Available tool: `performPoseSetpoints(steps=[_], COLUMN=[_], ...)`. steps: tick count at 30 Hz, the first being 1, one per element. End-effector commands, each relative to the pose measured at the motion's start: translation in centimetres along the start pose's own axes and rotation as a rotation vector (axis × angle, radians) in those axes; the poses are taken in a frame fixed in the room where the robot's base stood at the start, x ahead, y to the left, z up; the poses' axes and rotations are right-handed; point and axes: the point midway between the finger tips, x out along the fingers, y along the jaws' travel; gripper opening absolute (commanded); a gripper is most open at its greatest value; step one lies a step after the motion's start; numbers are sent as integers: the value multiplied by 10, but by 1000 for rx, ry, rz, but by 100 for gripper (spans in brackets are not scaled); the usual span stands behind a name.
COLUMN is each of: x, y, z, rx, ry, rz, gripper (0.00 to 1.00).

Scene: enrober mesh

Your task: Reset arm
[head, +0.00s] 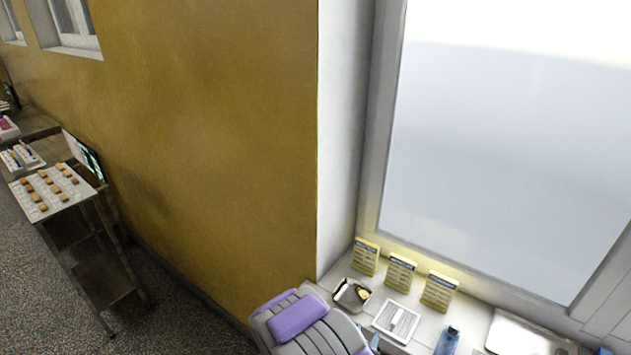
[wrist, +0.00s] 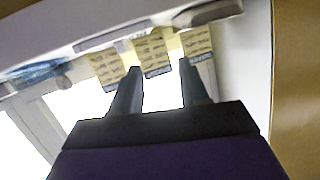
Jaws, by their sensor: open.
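My gripper (wrist: 160,66) shows in the wrist view with its two dark fingers apart. Nothing is between the fingers. Its fingertips overlap the picture of the yellow printed cards (wrist: 155,52) on the window sill; I cannot tell how far off they are. The wrist picture is upside down. In the head view a purple and grey part of my arm (head: 298,318) rises at the bottom, in front of the sill.
The window sill (head: 340,270) holds several things: yellow cards (head: 401,272), a small metal tray (head: 351,294), a white framed panel (head: 396,321) and a blue bottle (head: 447,341). A yellow wall (head: 215,130) stands left of it. A table (head: 75,203) with small orange-brown pieces stands far left.

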Motion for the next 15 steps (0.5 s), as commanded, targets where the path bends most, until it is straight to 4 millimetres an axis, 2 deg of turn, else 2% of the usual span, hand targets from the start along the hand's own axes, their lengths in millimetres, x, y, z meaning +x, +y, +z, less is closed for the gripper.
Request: performPoseSetpoints(steps=[3,8,15], x=[3,-3,-28], y=[-3,-11,-28], z=[-2,-3,-15], rx=[57,107,143], ry=[-110,-275,-520], rz=[56,100,100], gripper=[44,44,44])
